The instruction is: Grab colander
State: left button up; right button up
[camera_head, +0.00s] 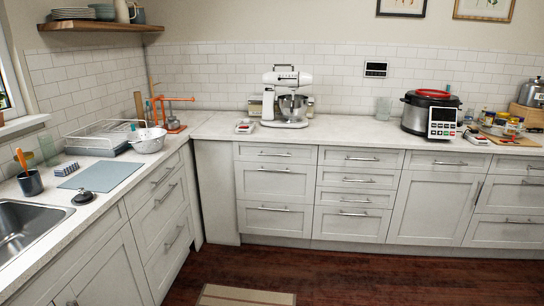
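A white colander (148,140), shaped like a bowl, stands on the left counter close to the corner, at the right end of a dish rack. Something thin and teal rises at its left rim; I cannot tell what it is. Neither of my grippers shows in the head view.
A wire dish rack (98,136) stands left of the colander, and an orange stand (172,112) is behind it. A blue-grey mat (101,175), a dark cup (30,182) and a sink (28,232) lie nearer. The wooden floor (330,283) is open except for a rug (246,295).

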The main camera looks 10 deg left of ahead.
aim_at(148, 141)
jog(key=i+u, duration=0.15)
jog(key=i, duration=0.75)
jog(key=i+l+u, duration=0.15)
jog(key=i, duration=0.75)
